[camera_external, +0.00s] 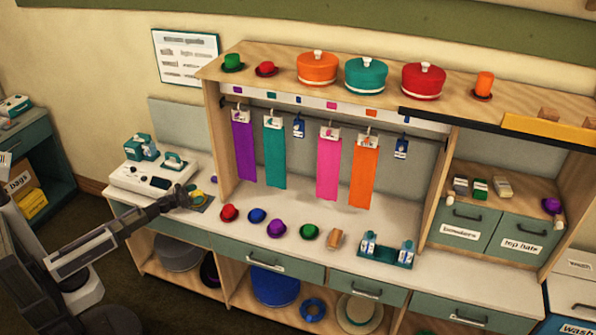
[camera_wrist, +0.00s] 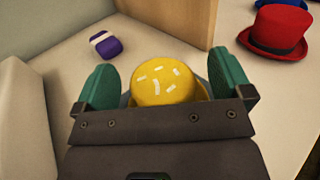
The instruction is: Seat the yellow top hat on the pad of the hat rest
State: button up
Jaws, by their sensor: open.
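A yellow, round-topped thing with white dashes (camera_wrist: 162,84) lies between the two teal fingers of my gripper (camera_wrist: 152,82) in the wrist view. It looks like the yellow hat, but its lower part is hidden by my gripper's body. The fingers are apart, with a narrow gap on each side of it. In the external view my gripper (camera_external: 188,197) is low over the left end of the counter, with a bit of yellow (camera_external: 196,193) beside it. I cannot pick out the hat rest or its pad with certainty.
A purple block with a white band (camera_wrist: 107,46) lies beyond the left finger. A red hat (camera_wrist: 273,31) stands to the right; several small hats, including the blue one (camera_external: 257,215), line the counter. A white machine (camera_external: 152,178) stands left of my gripper. Cloths hang above the counter.

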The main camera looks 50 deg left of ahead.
jog(key=v, duration=1.1)
jog(key=shift+w, duration=0.1)
jog(key=s+d+r+m+g+h+p, duration=0.5)
jog(key=d+m+p, duration=0.3)
jog(key=m+p, duration=0.6)
jog(key=s+a+m+g+y+p, duration=0.2)
jog(key=s+m+g+y+p, duration=0.2)
jog(key=m, duration=0.5)
jog(key=s+a+r+m+g+y+p, duration=0.1)
jog(key=s+a+m+g+y+p, duration=0.2)
jog(key=s+m+g, duration=0.5)
jog(key=s+m+y+p, duration=0.1)
jog(key=s+m+p, duration=0.1)
jog(key=shift+a+r+m+g+y+p, duration=0.2)
jog(key=shift+a+m+g+y+p, duration=0.1)
jog(key=shift+y, duration=0.1)
